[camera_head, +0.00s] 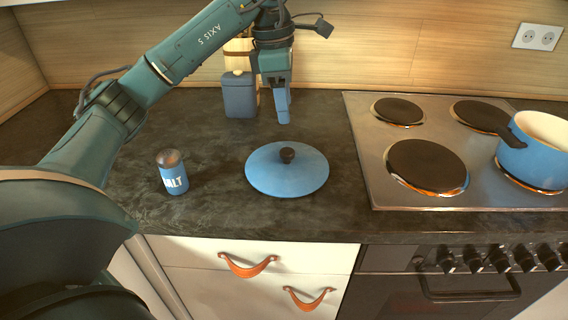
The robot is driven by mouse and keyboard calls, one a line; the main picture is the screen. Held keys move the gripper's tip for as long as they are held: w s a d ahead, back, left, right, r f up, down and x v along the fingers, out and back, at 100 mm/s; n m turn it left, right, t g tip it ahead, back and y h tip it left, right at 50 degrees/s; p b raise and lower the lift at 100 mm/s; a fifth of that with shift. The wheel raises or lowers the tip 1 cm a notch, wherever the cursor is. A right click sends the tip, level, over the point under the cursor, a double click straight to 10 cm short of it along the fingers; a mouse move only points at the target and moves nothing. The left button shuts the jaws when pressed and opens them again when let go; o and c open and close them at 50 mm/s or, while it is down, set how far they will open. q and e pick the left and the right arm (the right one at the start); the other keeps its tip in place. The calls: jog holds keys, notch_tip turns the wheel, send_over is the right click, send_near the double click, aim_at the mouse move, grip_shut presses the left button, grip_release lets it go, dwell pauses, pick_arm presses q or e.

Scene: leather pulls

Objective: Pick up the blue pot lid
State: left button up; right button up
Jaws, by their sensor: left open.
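The blue pot lid (262,174) lies flat on the dark countertop, with its round black knob (287,155) facing up. It is left of the stove and near the counter's front edge. My left gripper (283,118) is open and points down behind the lid, apart from it. No object shows between its fingers, which nearly overlap from this angle. My right gripper is out of view.
A blue pot (535,155) stands on the right side of the stove (385,198). A salt shaker (172,173) stands left of the lid. A blue-grey container (240,97) stands behind my left gripper, near the wooden back wall. Drawers with leather pulls (248,267) are below.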

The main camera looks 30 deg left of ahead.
pick_arm(q)
send_over(287, 150)
jog(key=f, duration=0.7)
jog(key=shift+s+f, duration=0.1)
jog(key=shift+s, duration=0.25)
jog(key=shift+w+f+p, duration=0.15)
jog(key=shift+f, duration=1.25)
jog(key=shift+w+f+p, duration=0.1)
jog(key=shift+f+p, duration=0.05)
jog(key=shift+f, duration=1.2)
jog(key=c, duration=1.1)
jog(key=shift+r, duration=0.1)
